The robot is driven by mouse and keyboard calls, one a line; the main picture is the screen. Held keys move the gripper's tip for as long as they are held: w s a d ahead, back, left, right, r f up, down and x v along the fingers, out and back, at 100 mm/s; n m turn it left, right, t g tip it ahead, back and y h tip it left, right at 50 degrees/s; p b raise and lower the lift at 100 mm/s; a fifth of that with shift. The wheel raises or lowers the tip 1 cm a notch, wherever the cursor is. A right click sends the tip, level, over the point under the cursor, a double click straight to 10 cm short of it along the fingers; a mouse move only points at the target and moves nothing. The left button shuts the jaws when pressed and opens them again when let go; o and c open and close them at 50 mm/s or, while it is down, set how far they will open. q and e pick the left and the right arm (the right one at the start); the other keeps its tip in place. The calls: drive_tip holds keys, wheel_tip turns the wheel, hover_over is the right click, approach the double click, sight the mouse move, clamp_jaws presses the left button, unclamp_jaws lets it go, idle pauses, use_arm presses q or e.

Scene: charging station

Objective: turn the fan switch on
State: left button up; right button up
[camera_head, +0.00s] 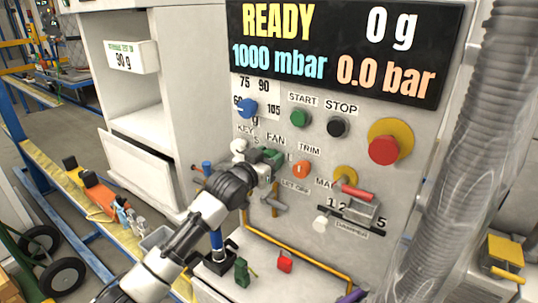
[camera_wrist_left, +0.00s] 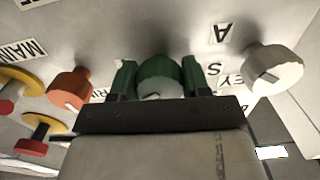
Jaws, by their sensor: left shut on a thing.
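The fan switch is a round green knob (camera_wrist_left: 160,78) with a white mark on the grey panel, seen in the left wrist view. My left gripper (camera_wrist_left: 160,84) is shut on it, one green finger on each side. In the head view my left gripper (camera_head: 268,157) is at the panel just below the FAN label (camera_head: 273,141). Its fingers and wrist hide most of the knob there, so its turn angle cannot be read in that view. My right gripper is not in view.
A white knob (camera_head: 238,147) is close to the left of the gripper and an orange TRIM knob (camera_head: 301,169) to the right. A blue dial (camera_head: 246,108), green START button (camera_head: 303,117) and large red button (camera_head: 384,150) sit higher. A grey hose (camera_head: 478,150) hangs at right.

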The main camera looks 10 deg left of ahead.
use_arm(q)
drive_tip(key=m+p, duration=0.2)
drive_tip(key=m, duration=0.4)
idle(0.5)
drive_tip(key=o, duration=0.9)
drive_tip(key=b+v, duration=0.1)
drive_tip(key=v, duration=0.9)
drive_tip(key=shift+s, duration=0.35)
drive_tip(key=shift+a+f, duration=0.1)
